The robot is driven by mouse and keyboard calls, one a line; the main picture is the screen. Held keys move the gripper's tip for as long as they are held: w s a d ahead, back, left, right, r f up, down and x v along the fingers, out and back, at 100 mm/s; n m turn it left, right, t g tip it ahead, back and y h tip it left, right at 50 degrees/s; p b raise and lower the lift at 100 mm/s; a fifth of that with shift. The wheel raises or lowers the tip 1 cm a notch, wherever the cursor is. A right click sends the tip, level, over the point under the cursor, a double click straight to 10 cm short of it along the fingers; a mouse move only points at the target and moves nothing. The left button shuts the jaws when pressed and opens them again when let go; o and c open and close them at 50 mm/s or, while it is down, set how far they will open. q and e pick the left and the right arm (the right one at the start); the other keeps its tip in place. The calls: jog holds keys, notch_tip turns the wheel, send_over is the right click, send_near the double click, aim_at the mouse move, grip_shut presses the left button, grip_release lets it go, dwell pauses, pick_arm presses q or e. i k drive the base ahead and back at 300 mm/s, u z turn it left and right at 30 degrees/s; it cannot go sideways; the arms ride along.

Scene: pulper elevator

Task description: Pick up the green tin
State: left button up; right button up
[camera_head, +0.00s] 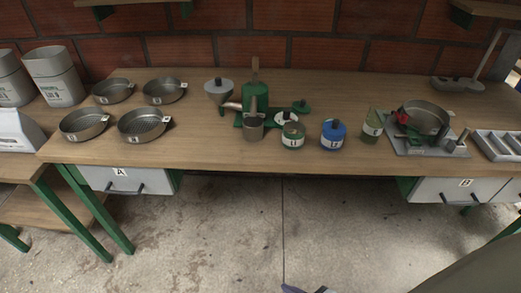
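The green tin (292,136) stands upright on the wooden workbench, a little right of centre. It has a pale label that seems to read L1 and a dark knob on top. A similar blue tin (333,135) stands just to its right, with a small gap between them. The green pulper-like machine (255,105) is behind and left of it, with a grey cup (253,128) in front. Neither gripper can be made out. A small dark bluish piece shows at the bottom edge, and I cannot tell what it is.
Several metal pans (145,124) sit at the left of the workbench (215,155). A green and beige container (373,123) and a grey tray (427,148) with a metal bowl stand to the right. Drawers A (125,179) and B (457,190) hang below. The front edge before the tins is clear.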

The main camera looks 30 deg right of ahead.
aim_at(294, 132)
jog(key=u, duration=0.75)
jog(key=k, duration=1)
jog(key=u, duration=0.75)
jog(key=i, duration=1.7)
jog(key=z, duration=1.65)
jog(key=i, duration=0.9)
jog(key=z, duration=0.95)
